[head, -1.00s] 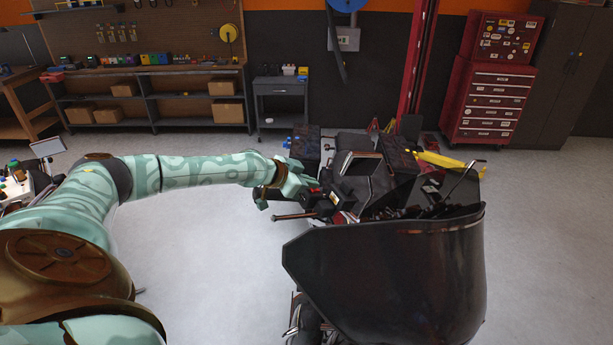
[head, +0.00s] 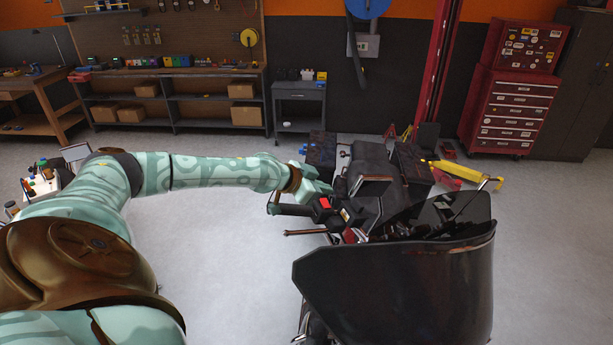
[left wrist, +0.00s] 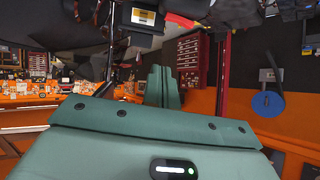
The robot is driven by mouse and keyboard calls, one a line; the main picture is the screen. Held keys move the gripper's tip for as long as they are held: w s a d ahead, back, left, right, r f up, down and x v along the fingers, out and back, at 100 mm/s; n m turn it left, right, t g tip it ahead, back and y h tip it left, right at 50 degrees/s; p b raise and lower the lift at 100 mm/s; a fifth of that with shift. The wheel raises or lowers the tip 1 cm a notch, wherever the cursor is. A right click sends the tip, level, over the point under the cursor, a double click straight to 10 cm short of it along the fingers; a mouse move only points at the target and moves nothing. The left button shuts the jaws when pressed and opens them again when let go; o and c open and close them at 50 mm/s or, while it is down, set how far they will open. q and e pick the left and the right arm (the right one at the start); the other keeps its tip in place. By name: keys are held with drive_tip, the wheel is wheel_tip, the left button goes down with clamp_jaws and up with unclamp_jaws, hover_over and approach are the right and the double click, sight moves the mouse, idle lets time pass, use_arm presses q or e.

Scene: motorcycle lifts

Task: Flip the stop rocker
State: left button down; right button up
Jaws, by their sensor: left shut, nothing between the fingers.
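My left gripper (head: 320,187) is just behind the rocker in the head view, close to the housing. Whether it touches the housing cannot be told. In the left wrist view the green fingers (left wrist: 162,88) are together with nothing between them. A red piece (left wrist: 181,20) shows above them beside a black box with a yellow label (left wrist: 143,16); it may be the rocker. My right gripper is not in view.
The motorcycle's dark windscreen and fairing (head: 400,275) fill the front right. A lever (head: 305,233) sticks out left below the grip. A red tool chest (head: 512,105), a grey cart (head: 299,104) and a shelf bench (head: 170,98) stand behind.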

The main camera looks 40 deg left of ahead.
use_arm(q)
drive_tip(key=b+v, duration=0.1)
drive_tip(key=v, duration=0.6)
drive_tip(key=shift+s, duration=0.35)
wheel_tip(320, 180, down, 4)
drive_tip(key=s+a+b, duration=0.1)
drive_tip(key=a+b, duration=0.1)
drive_tip(key=b, duration=0.3)
drive_tip(key=shift+m, duration=0.5)
drive_tip(key=r, duration=0.1)
drive_tip(key=w+r, duration=0.1)
drive_tip(key=r, duration=0.2)
drive_tip(key=shift+w+d+r+b, duration=0.25)
drive_tip(key=shift+d+r+b, duration=0.05)
drive_tip(key=shift+d+r, duration=0.1)
